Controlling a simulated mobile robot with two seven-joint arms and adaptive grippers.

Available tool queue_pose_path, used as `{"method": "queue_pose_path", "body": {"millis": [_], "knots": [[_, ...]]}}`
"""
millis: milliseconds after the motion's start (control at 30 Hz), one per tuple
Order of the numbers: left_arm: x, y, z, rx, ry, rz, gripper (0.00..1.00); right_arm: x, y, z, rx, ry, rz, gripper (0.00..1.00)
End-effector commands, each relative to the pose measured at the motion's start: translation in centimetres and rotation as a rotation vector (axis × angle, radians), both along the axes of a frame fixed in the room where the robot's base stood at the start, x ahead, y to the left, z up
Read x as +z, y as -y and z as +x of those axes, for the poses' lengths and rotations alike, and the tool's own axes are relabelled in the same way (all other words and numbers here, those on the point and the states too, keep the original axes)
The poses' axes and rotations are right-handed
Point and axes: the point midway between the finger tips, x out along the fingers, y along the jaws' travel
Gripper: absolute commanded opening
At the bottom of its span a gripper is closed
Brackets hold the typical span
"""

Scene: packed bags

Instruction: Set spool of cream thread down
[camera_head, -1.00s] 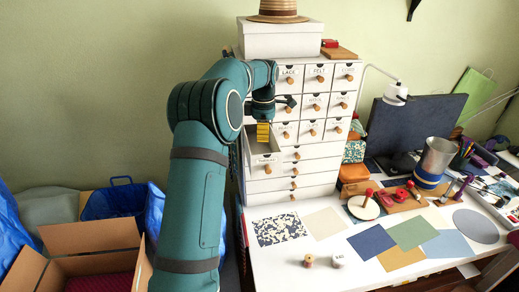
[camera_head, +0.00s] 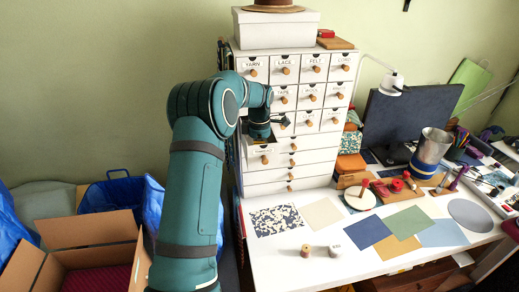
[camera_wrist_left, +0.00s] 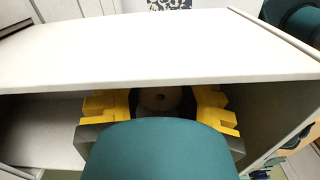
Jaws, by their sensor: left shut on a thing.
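The spool of cream thread (camera_wrist_left: 160,98) shows in shadow in the left wrist view, its round end with a centre hole facing the camera. The yellow fingers of my left gripper (camera_wrist_left: 161,108) are on either side of it, shut on it. A teal part of my arm covers the lower part of the spool. In the head view my left gripper (camera_head: 260,138) reaches down into a pulled-out drawer (camera_head: 264,153) on the left of the white cabinet (camera_head: 290,175). The fingertips and the spool are hidden there. My right gripper is not in view.
A pale panel (camera_wrist_left: 170,45) lies close above the fingers in the wrist view. Two small spools (camera_head: 305,251) (camera_head: 335,251) stand on the white table (camera_head: 285,270) among coloured sheets. An open cardboard box (camera_head: 90,240) sits at the lower left.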

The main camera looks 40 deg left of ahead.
Motion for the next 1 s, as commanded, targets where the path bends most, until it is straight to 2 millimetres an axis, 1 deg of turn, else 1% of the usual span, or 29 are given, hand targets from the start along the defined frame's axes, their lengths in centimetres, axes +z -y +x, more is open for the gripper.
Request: {"method": "queue_pose_path", "body": {"millis": [167, 200, 233, 533, 667, 767, 1000], "knots": [[-0.3, 0.0, 0.0, -0.001, 0.0, 0.0, 0.0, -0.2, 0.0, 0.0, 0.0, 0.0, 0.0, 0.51], [-0.2, 0.0, 0.0, -0.001, 0.001, 0.001, 0.48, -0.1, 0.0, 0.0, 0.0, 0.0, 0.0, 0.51], [-0.2, 0.0, 0.0, -0.001, 0.001, 0.001, 0.59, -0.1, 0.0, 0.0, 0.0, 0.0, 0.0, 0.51], [-0.2, 0.0, 0.0, 0.0, 0.001, 0.001, 0.59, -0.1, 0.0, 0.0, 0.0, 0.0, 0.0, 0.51], [0.6, 0.0, 0.0, 0.0, 0.002, 0.001, 0.59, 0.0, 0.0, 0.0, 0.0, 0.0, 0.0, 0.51], [2.0, 0.0, 0.1, -0.001, 0.005, 0.002, 0.59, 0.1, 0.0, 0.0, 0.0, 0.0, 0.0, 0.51], [6.9, 0.0, 0.1, 0.0, 0.005, 0.002, 0.59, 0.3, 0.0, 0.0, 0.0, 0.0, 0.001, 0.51]]}}
